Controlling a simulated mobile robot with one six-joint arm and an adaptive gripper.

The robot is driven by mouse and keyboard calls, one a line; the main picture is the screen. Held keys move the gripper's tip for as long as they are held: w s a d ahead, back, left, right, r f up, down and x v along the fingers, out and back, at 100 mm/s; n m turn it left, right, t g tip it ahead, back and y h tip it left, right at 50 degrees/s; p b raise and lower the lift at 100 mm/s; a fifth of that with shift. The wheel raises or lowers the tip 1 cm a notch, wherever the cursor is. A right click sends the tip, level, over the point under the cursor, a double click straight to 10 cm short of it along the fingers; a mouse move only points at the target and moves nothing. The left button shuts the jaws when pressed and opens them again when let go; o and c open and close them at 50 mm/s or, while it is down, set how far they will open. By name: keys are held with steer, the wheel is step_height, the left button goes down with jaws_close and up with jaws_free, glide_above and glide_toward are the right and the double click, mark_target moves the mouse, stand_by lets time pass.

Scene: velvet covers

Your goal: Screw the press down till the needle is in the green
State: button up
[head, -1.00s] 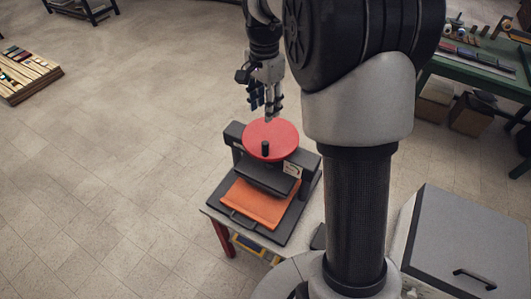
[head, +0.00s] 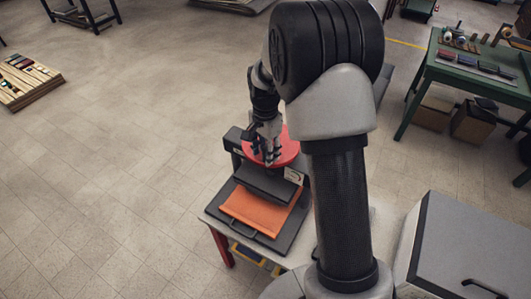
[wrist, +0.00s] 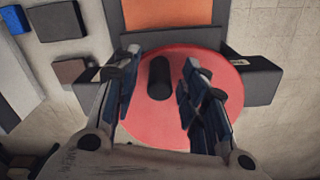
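The press (head: 255,183) is dark and stands on a small table, with a red handwheel (head: 289,150) on top. In the wrist view the red wheel (wrist: 150,125) fills the middle, and its black upright knob (wrist: 159,78) stands between my fingers. My gripper (head: 268,160) is over the wheel; in the wrist view my gripper (wrist: 157,80) is open, with a gap on each side of the knob. A small pale gauge (head: 293,175) is on the press's right side; its needle is too small to read. An orange cloth (head: 262,207) lies under the dark plate.
The light table (head: 212,212) carries the press. A grey-topped cabinet (head: 465,240) stands at right. A green workbench (head: 470,82) with tools is at the upper right. A wooden pallet (head: 30,80) is at far left. In the wrist view, dark blocks (wrist: 57,20) lie left of the wheel.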

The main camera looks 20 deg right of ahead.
steer(key=shift+f, duration=0.3)
steer(key=shift+c, duration=0.4)
jaws_close()
stand_by(0.3)
